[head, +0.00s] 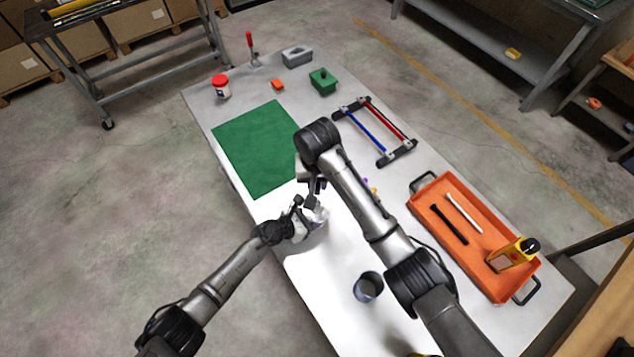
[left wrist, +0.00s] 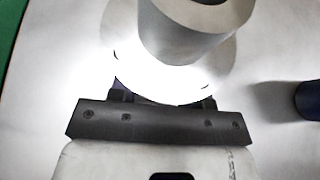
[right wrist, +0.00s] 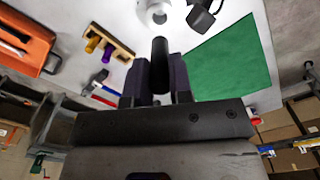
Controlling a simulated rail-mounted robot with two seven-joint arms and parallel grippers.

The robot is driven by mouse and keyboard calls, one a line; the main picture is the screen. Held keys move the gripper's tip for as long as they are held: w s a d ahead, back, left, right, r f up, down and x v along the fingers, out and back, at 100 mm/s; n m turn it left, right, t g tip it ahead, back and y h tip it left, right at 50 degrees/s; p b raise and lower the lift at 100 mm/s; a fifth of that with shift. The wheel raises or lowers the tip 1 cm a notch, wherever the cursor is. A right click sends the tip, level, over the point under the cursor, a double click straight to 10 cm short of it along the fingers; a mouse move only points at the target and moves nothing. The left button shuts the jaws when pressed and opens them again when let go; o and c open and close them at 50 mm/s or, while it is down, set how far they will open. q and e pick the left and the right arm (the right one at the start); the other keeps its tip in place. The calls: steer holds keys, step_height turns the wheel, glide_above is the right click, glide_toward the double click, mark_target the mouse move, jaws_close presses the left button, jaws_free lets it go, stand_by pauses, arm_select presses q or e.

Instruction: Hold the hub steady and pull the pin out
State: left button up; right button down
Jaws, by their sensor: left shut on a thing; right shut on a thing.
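The hub (head: 319,217) is a pale grey cylinder on a wider flange, near the middle of the table. It fills the top of the left wrist view (left wrist: 190,35). My left gripper (head: 304,220) is shut on it from the left; glare hides the exact contact. My right gripper (head: 313,193) is just above the hub, shut on the black pin (right wrist: 160,62). In the right wrist view the pin stands between the fingers. Its free end appears apart from the hub (right wrist: 153,10), whose open round hole faces the camera.
A green mat (head: 250,150) lies beyond the hub. A dark blue cup (head: 368,286) stands on the near side. An orange tray (head: 440,222) with tools is at the right. A frame with red and blue bars (head: 385,128) lies behind my right arm. A wooden peg block (right wrist: 110,40) is nearby.

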arm_select(q)
steer(key=o, duration=1)
steer(key=shift+c, duration=0.2)
steer(key=v, duration=1.2)
steer(key=shift+s, duration=0.1)
